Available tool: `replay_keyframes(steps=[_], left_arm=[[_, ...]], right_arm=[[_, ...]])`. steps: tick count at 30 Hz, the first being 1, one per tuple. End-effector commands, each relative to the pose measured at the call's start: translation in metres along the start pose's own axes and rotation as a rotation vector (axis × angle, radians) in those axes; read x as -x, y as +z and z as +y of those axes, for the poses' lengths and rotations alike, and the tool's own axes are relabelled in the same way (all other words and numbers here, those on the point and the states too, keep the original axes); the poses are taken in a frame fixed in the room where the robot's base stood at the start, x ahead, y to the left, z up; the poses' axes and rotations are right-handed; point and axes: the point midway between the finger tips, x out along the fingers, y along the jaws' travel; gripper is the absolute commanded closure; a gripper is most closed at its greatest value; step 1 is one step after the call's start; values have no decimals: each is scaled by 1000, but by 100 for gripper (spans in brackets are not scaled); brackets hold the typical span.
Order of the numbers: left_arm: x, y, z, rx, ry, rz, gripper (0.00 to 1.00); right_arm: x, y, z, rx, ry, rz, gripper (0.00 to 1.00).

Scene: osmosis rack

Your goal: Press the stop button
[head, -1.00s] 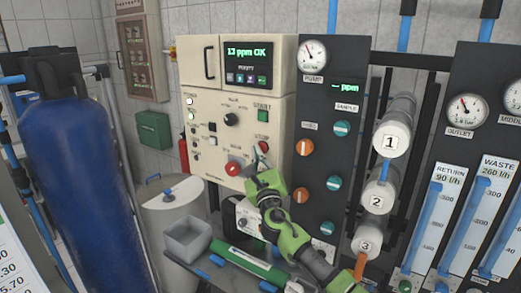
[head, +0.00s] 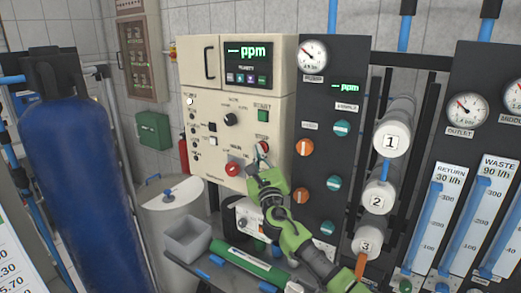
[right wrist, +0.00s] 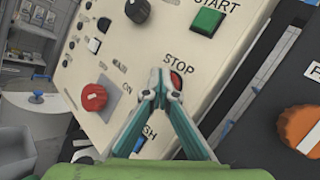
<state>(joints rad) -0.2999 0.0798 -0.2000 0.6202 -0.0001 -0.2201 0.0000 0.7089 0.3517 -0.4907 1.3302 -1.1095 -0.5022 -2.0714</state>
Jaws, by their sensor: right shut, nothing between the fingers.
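The red stop button (right wrist: 177,80) sits on the cream control panel (head: 215,120), under the word STOP in the right wrist view. My right gripper (right wrist: 163,90) is shut and empty, its fingertips at the button's left edge and covering part of it. I cannot tell how far the button is pushed in. The display (head: 247,61) reads "—ppm". My left gripper is not in view.
The green start button (head: 262,115) is above the stop button. A red knob (head: 233,169) is to its lower left. Orange and teal valve knobs (head: 304,147) are on the dark panel at right. A grey bin (head: 187,238) and a green tube (head: 248,264) are below.

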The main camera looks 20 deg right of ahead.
Motion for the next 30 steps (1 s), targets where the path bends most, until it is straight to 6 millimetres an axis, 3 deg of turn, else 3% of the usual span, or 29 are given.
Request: replay_keyframes(steps=[30], left_arm=[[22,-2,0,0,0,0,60]], right_arm=[[25,20,18,-1,2,1,100]])
